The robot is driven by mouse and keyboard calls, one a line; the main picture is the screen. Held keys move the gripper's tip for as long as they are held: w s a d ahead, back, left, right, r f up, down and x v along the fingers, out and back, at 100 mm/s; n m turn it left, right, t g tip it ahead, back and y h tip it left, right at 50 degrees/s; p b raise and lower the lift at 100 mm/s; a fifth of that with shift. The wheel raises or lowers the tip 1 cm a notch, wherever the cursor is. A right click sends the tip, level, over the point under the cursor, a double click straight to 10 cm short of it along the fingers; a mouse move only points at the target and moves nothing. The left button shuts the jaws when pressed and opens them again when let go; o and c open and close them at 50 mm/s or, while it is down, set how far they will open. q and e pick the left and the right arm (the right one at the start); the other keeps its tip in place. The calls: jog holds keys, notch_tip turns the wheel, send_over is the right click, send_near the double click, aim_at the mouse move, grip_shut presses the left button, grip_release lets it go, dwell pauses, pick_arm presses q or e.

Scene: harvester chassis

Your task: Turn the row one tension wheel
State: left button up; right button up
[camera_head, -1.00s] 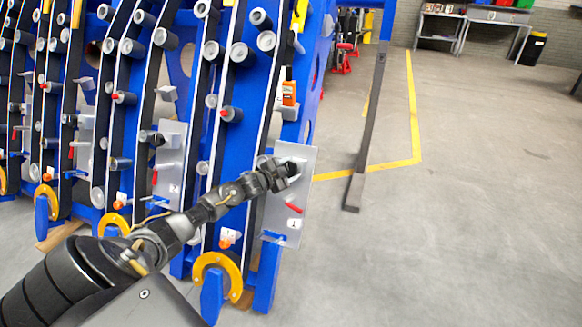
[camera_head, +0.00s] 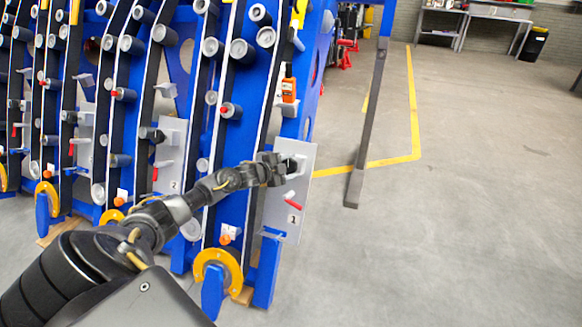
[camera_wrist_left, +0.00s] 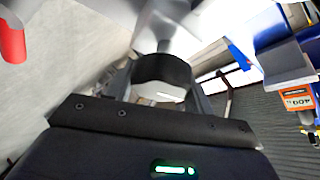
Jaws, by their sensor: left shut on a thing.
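The row one plate (camera_head: 270,222) is a grey panel marked "1" at the right end of the blue frame. A red handle (camera_head: 293,205) sticks out below its middle and also shows in the wrist view (camera_wrist_left: 12,38). My left gripper (camera_head: 287,170) is at the upper part of this plate. In the wrist view, its fingers (camera_wrist_left: 162,88) are shut around the black end (camera_wrist_left: 165,70) of a grey fitting, which I take for the tension wheel. Most of the wheel is hidden by the gripper in the head view. My right gripper is not in view.
The blue frame (camera_head: 233,150) with rollers and black belts fills the left side. An orange box (camera_head: 289,90) sits above the plate. A yellow ring (camera_head: 217,262) is low on the frame. A dark post (camera_head: 372,110) stands to the right; beyond is open floor.

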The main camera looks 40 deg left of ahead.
pick_arm(q)
jog(key=o, duration=1)
jog(key=shift+p+v, duration=0.55)
jog(key=shift+v, duration=4.8)
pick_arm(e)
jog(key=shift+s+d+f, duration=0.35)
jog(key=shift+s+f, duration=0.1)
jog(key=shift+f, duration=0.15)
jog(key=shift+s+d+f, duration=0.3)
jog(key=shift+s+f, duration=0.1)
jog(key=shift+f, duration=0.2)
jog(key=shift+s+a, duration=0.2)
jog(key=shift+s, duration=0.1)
